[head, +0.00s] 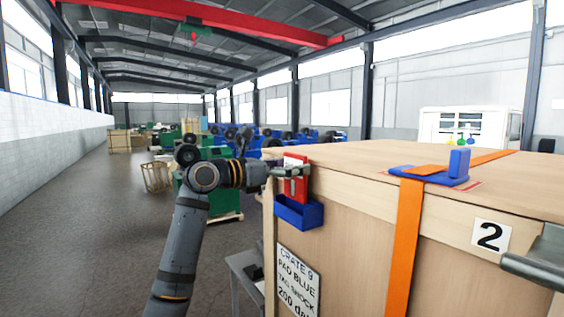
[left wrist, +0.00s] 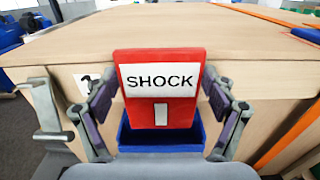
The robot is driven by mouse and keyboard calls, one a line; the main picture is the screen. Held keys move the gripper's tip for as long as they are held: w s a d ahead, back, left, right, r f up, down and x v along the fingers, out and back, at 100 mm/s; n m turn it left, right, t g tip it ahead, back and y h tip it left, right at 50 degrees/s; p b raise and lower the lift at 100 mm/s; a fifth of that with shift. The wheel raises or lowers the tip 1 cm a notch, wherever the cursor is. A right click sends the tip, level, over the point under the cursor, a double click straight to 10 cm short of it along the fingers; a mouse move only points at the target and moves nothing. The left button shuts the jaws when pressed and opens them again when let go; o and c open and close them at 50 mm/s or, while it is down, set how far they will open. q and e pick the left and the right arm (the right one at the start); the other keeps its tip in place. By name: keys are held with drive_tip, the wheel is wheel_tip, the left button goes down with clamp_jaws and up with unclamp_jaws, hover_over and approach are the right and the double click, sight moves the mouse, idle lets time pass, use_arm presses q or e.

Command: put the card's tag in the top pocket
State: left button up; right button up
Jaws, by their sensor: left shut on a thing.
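A red tag (head: 296,188) marked SHOCK is held upright in my left gripper (head: 292,172), which is shut on it. In the left wrist view the tag (left wrist: 160,115) sits between both fingers. A blue pocket (head: 298,212) is fixed to the wooden crate's side near its top edge. The tag's lower end is right at the pocket's mouth; I cannot tell whether it is inside. The blue pocket (left wrist: 160,138) shows below and behind the tag in the wrist view. A white card (head: 298,280) below reads CRATE 9, PAD BLUE, TAG SHOCK, 200 daN. My right gripper is out of view.
The wooden crate (head: 375,160) fills the right side. An orange strap (head: 405,245) runs over a blue pad (head: 428,178) on its top. A 2 plate (head: 490,236) and a grey metal part (head: 540,262) are at the right. Open floor (head: 100,220) lies left.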

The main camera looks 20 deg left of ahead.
sight(293, 186)
use_arm(q)
drive_tip(key=shift+f+b, duration=0.95)
drive_tip(key=shift+f, duration=1.3)
drive_tip(key=shift+a, duration=0.1)
drive_tip(key=shift+f, duration=0.35)
drive_tip(key=o, duration=1.3)
